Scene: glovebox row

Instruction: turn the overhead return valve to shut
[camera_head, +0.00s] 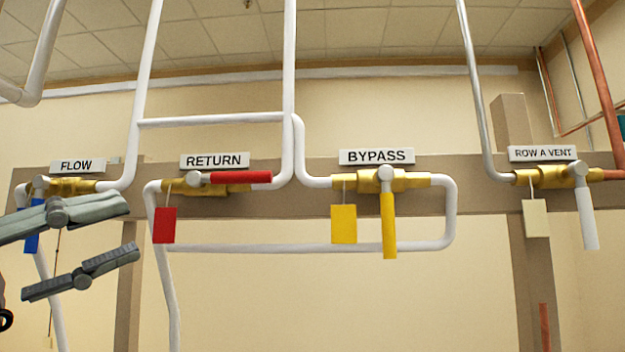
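The return valve (180,187) is a brass body on a white overhead pipe, under a white "RETURN" sign (214,160). Its red lever (240,177) lies level along the pipe, pointing right from the grey hub. A red tag (165,225) hangs below its left end.
The flow valve (75,186) is at left. The bypass valve (408,180) has a yellow lever (389,225) hanging down; the vent valve (548,177) has a white one (587,218). A white pipe (290,247) runs below. Open space lies under the pipes.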

